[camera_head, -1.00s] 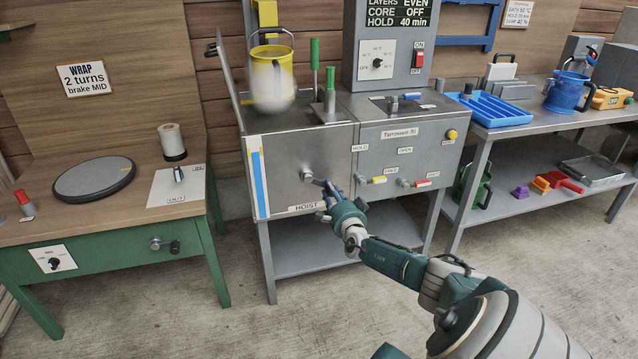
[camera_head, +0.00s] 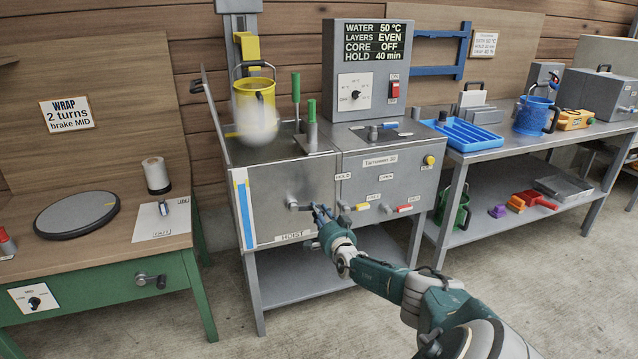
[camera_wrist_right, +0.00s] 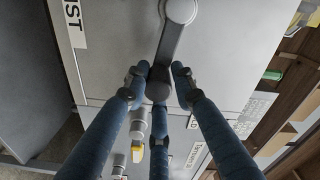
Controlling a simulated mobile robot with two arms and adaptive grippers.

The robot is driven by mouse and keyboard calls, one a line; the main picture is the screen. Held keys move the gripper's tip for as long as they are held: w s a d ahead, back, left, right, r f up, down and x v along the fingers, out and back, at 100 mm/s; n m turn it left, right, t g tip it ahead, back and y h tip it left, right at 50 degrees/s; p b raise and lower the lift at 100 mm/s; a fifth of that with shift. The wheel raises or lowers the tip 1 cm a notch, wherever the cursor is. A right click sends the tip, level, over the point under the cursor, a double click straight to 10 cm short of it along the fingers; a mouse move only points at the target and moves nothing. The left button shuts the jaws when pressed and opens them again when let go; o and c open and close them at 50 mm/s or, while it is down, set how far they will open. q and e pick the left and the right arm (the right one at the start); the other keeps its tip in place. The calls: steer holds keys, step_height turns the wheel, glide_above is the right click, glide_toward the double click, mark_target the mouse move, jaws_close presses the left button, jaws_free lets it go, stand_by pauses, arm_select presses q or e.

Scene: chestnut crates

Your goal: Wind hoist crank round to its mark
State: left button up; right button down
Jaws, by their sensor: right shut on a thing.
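The hoist crank (camera_head: 293,206) is on the grey front panel above the "HOIST" label (camera_head: 292,236). In the right wrist view its dark arm (camera_wrist_right: 171,45) runs from a round hub to a grip between my fingers. My right gripper (camera_head: 320,214) is shut on that grip, with blue fingers (camera_wrist_right: 158,82) around it. In the head view the crank arm points right, partly hidden by the fingers. A yellow bucket (camera_head: 262,98), whitish below, hangs over the tank. I cannot make out the crank's mark. My left gripper is out of view.
Yellow (camera_head: 362,207) and red (camera_head: 404,208) valve handles stick out just right of the crank. A green-framed bench (camera_head: 110,285) with a turntable is at the left. A shelf table (camera_head: 505,150) is at the right. The floor in front is clear.

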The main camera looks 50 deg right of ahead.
steer(key=shift+a+f, duration=0.15)
steer(key=shift+f, duration=0.3)
steer(key=c, duration=1.5)
jaws_free()
steer(key=shift+s, duration=0.1)
steer(key=shift+o, duration=0.2)
steer(key=shift+r, duration=0.1)
steer(key=shift+r, duration=0.1)
steer(key=v, duration=1.1)
steer(key=shift+s+a, duration=0.2)
steer(key=shift+s, duration=0.15)
